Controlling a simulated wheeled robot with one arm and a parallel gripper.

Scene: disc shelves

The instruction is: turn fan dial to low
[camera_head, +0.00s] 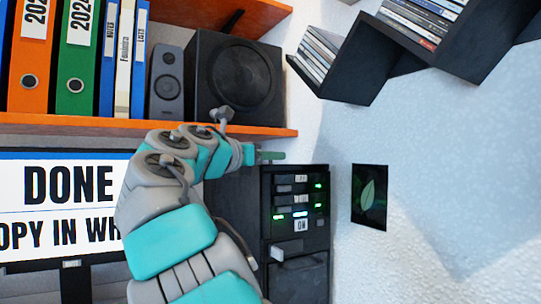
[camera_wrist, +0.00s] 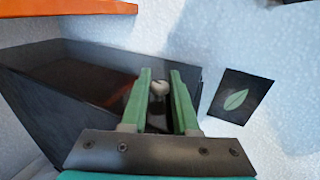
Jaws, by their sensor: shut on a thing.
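A black unit (camera_head: 297,240) stands at the centre right in the head view, with small labels and lit green and white lights on its front. Its dark top also shows in the wrist view (camera_wrist: 100,60). A small pale round knob (camera_wrist: 159,88) sits between my green fingers in the wrist view; it looks like the dial. My gripper (camera_wrist: 161,76) is shut on this knob. In the head view my gripper (camera_head: 271,156) is at the top of the unit, and the knob cannot be made out there. The dial's setting is not readable.
An orange shelf (camera_head: 60,124) with binders and a black speaker (camera_head: 238,78) is above left. Black disc shelves (camera_head: 345,65) hang at upper right. A dark leaf picture (camera_head: 369,196) is on the white wall just right of the unit. The wall farther right is clear.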

